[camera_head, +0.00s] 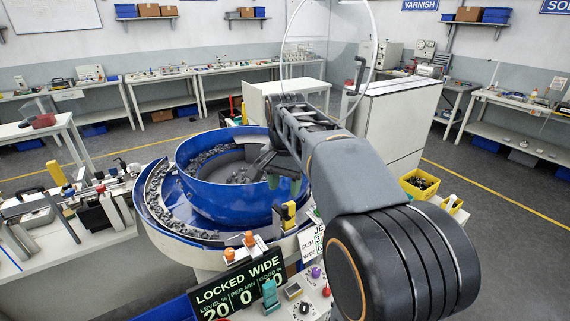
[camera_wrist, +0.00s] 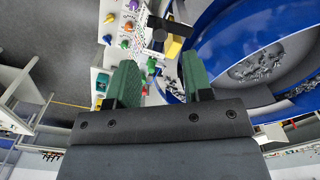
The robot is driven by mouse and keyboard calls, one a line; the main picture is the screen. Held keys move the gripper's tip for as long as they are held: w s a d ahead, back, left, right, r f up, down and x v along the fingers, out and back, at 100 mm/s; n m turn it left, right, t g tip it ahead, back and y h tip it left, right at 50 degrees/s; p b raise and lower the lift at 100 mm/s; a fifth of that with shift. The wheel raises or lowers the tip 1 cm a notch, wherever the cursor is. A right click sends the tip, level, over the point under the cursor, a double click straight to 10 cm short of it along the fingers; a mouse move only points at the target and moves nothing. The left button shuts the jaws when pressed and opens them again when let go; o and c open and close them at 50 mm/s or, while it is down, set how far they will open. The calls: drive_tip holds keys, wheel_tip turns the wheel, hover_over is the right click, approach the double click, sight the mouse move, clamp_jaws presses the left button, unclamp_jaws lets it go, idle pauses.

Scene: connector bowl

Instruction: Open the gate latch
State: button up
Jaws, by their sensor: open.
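A yellow-and-black block (camera_head: 289,213) stands at the near rim of the blue feeder bowl (camera_head: 200,205); it looks like the gate latch, though I cannot be sure. In the wrist view the same yellow-and-black block (camera_wrist: 173,46) shows beyond my fingertips, with a black bar beside it. My gripper (camera_wrist: 160,78) has two green fingers spread apart with nothing between them. It points toward the panel and the block and appears apart from both. In the head view my arm hides most of the gripper.
A control panel (camera_head: 306,296) with coloured knobs is in front of the bowl. Two orange-topped parts (camera_head: 239,247) stand near the bowl's front. Small dark connectors (camera_wrist: 258,66) lie in the bowl. A yellow bin (camera_head: 419,184) is at right. A cluttered bench (camera_head: 60,235) is at left.

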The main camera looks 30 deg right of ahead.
wheel_tip(320, 180, up, 6)
drive_tip(key=shift+r, duration=0.2)
idle(0.6)
drive_tip(key=n+t, duration=0.3)
drive_tip(key=n, duration=0.2)
approach(285, 207)
drive_tip(key=s+a+f, duration=0.3)
drive_tip(key=s+a, duration=0.1)
drive_tip(key=s+a+f+n+t, duration=0.1)
drive_tip(key=s+a+f+n, duration=0.1)
drive_tip(key=s+f+n, duration=0.3)
wheel_tip(285, 207, down, 4)
drive_tip(key=shift+s+a+f+t, duration=0.15)
drive_tip(key=shift+a+f+t, duration=0.1)
drive_tip(key=shift+a+t, duration=0.05)
